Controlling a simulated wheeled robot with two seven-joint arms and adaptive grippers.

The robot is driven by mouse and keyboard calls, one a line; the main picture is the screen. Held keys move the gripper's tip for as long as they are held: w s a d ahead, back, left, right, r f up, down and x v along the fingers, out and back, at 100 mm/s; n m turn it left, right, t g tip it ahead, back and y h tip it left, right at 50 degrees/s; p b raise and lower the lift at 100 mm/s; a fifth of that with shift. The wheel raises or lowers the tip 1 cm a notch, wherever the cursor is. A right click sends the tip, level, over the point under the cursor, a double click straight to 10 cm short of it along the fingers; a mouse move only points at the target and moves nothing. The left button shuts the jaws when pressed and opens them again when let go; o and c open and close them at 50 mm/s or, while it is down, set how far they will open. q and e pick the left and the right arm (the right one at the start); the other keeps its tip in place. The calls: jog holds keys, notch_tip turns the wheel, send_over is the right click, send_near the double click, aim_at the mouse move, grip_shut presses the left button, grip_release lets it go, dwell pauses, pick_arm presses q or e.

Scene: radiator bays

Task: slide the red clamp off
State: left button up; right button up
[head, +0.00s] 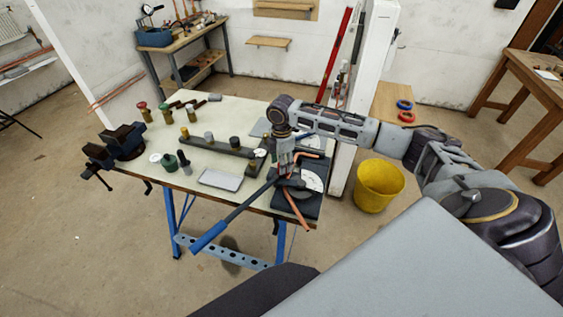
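I cannot clearly make out a red clamp. Small red items in the head view are a red-topped fitting (142,106) at the bench's back left and a red ring (407,117) on a wooden surface behind. My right arm reaches in from the right. My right gripper (284,168) points down over the right end of the workbench (222,109), close above a dark tool with a long blue handle (210,237) and a copper pipe (297,211). Its fingertips are small and partly hidden, so I cannot tell whether they touch anything. My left gripper is not in view.
A vise (126,140) sits at the bench's left corner. Several fittings and a grey tray (221,180) are on the bench. A yellow bucket (379,186) stands on the floor at right. A red bar (335,55) leans by the white partition. Floor left of the bench is clear.

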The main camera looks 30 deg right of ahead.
jog(key=shift+f, duration=0.15)
grip_shut()
dwell(0.4)
jog(key=shift+a, duration=0.1)
jog(key=shift+w+a+p, duration=0.8)
jog(key=shift+w+a, duration=0.2)
jog(key=shift+w, duration=0.3)
jog(key=shift+c, duration=1.4)
grip_release()
jog(key=shift+o, duration=1.4)
jog(key=shift+w+a, duration=0.1)
jog(key=shift+a, duration=0.05)
